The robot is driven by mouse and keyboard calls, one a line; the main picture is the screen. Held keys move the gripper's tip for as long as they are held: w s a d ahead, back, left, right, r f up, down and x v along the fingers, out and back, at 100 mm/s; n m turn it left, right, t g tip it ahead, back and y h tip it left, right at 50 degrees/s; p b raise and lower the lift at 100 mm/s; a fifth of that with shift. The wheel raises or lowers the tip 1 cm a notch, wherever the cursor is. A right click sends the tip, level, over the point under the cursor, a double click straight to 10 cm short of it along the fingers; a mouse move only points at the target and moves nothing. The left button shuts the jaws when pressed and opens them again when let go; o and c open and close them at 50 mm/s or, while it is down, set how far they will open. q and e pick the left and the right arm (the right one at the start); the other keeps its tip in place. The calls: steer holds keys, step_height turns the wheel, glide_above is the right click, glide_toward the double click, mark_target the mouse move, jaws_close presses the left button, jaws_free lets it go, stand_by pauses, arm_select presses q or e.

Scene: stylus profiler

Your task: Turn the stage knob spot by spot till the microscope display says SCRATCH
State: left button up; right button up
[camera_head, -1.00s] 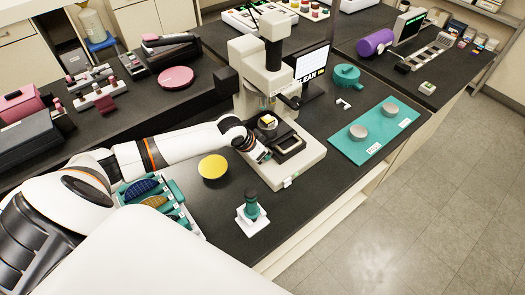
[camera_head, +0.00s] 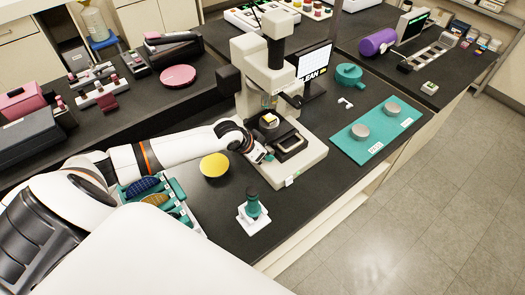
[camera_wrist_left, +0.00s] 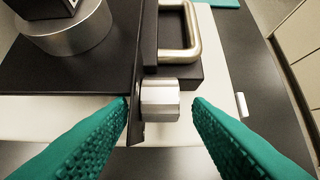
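The cream microscope (camera_head: 266,80) stands on the black bench, with a small yellow-topped sample (camera_head: 269,120) on its dark stage. The display (camera_head: 313,64) beside it reads CLEAN. The silver stage knob (camera_wrist_left: 160,100) sticks out from the stage edge in the left wrist view. My left gripper (camera_wrist_left: 162,108) is open, its teal ridged fingers on either side of the knob with a gap to each. In the head view my left gripper (camera_head: 262,156) is at the stage's front-left side, and the knob is hidden there. My right gripper is out of view.
A yellow disc (camera_head: 214,166) lies near my left forearm. A teal-handled tool on a white base (camera_head: 252,208) stands near the front edge. A teal tray with round pieces (camera_head: 390,122) and a teal pot (camera_head: 349,75) are to the right.

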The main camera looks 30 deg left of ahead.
arm_select(q)
steer(key=shift+s+a+r+b, duration=0.2)
steer(key=shift+s+r+b, duration=0.1)
steer(key=shift+s+r, duration=0.1)
steer(key=b+v, duration=0.3)
steer(key=v, duration=0.7)
steer(key=shift+s+r, duration=0.15)
steer(key=shift+r, duration=0.25)
